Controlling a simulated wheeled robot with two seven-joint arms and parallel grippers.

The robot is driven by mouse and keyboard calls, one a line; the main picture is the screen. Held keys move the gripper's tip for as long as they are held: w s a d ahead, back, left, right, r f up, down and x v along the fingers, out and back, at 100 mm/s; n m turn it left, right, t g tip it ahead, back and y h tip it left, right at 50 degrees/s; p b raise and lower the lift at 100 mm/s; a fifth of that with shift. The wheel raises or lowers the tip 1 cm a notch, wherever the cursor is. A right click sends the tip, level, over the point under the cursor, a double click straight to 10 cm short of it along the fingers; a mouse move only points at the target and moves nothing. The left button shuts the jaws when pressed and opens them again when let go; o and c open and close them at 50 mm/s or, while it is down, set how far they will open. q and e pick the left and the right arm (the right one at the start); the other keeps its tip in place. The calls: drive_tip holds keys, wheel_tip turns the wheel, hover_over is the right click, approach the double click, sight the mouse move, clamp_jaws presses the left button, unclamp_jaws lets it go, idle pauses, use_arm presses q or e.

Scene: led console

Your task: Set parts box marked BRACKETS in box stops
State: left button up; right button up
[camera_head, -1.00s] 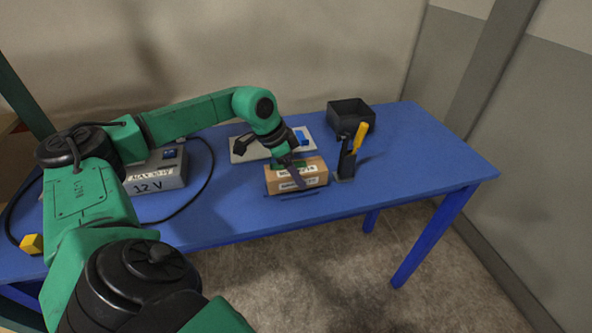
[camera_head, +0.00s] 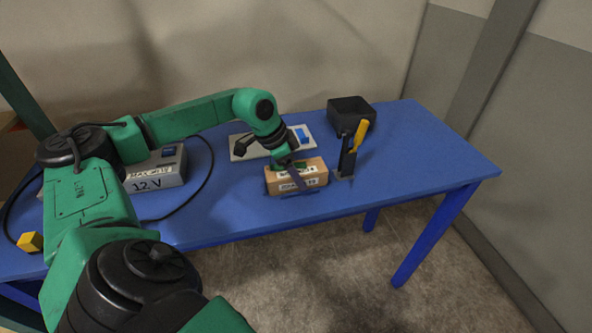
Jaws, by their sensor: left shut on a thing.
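The cardboard-brown parts box (camera_head: 314,176) with white labels is near the table's front edge, right of the middle; its lettering is too small to read surely. My left gripper (camera_head: 291,171) comes down over it from behind and is shut on it, one dark finger crossing its front face. Low dark-blue box stops (camera_head: 300,194) show as a thin strip along the box's lower front; the rest of them is hidden. I cannot tell whether the box touches the table. My right gripper is not in view.
A black holder (camera_head: 346,162) with a yellow-handled tool (camera_head: 360,134) stands close right of the box. A black bin (camera_head: 351,111) and a pale panel (camera_head: 243,147) are behind. The table's right end is clear.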

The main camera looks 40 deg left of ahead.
use_arm(q)
drive_tip(key=o, duration=1.4)
drive_tip(key=shift+s+f, duration=0.1)
drive_tip(key=shift+f, duration=0.05)
drive_tip(key=b+v, duration=0.1)
drive_tip(key=v, duration=1.3)
drive_tip(key=shift+r, duration=0.4)
drive_tip(key=shift+f, duration=0.1)
